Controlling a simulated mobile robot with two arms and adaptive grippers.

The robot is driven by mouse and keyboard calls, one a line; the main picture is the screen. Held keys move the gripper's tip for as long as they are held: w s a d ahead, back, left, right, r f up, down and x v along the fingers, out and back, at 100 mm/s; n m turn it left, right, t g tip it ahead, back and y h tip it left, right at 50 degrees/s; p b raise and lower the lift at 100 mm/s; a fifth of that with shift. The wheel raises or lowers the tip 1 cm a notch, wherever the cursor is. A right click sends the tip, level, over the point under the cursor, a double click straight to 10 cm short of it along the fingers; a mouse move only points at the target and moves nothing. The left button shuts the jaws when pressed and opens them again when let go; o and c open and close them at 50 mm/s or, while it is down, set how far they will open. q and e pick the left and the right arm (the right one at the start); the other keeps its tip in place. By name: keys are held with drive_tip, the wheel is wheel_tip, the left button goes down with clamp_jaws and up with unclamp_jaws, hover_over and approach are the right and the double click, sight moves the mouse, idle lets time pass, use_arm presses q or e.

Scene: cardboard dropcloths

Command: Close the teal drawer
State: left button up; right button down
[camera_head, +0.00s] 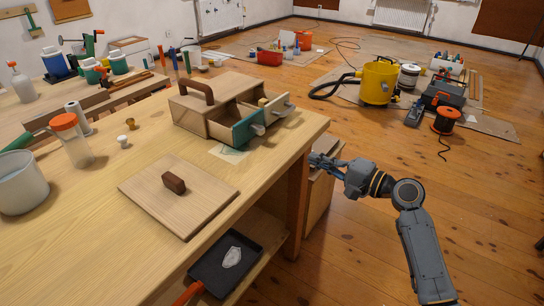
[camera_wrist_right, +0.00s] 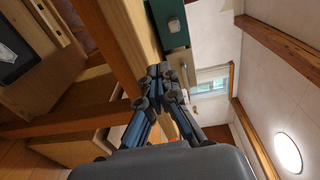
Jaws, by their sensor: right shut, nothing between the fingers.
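The small wooden drawer box (camera_head: 200,118) stands near the right edge of the workbench. Its teal drawer (camera_head: 249,130) is pulled out toward the right, with a rounded metal knob on its front. The teal front also shows at the top of the right wrist view (camera_wrist_right: 168,38), just beyond my fingertips. My right gripper (camera_head: 316,160) is shut and empty. It is beside the bench's right edge, to the right of and lower in the picture than the teal drawer, and looks apart from it. My left gripper is not in view.
A wooden lid with a brown handle (camera_head: 173,183) lies on the bench (camera_head: 100,220). A black pan (camera_head: 225,262) is on a lower shelf. The floor right of my right arm is clear.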

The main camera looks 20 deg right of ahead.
drive_tip(key=r, duration=0.2)
approach(263, 133)
drive_tip(key=shift+y, duration=0.4)
drive_tip(key=x, duration=0.6)
drive_tip(key=shift+w+f, duration=0.2)
drive_tip(key=shift+w, duration=0.05)
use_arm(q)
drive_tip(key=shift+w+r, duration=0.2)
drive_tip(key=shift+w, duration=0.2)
use_arm(e)
drive_tip(key=shift+w+a, duration=0.15)
drive_tip(key=shift+w, duration=0.15)
